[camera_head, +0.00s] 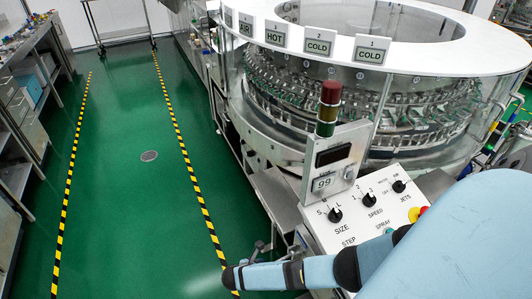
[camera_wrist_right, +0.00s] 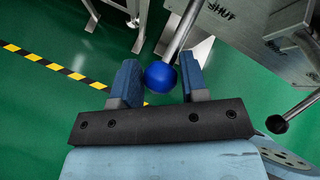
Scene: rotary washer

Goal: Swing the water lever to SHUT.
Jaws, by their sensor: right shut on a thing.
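The water lever shows in the right wrist view as a metal rod (camera_wrist_right: 181,33) ending in a blue ball knob (camera_wrist_right: 160,77). My right gripper (camera_wrist_right: 159,80) is shut on the blue knob, which sits between its two fingers. In the head view my right arm reaches in from the right, below the control panel (camera_head: 325,240), and the grip on the knob cannot be made out there. My left gripper is not in view.
A second lever with a black knob (camera_wrist_right: 276,124) is right of my gripper. The rotary washer (camera_head: 290,155) fills the upper right, with a signal light (camera_head: 328,105) before it. The green floor (camera_head: 120,220) with striped tape is clear. Shelving (camera_head: 20,125) stands at far left.

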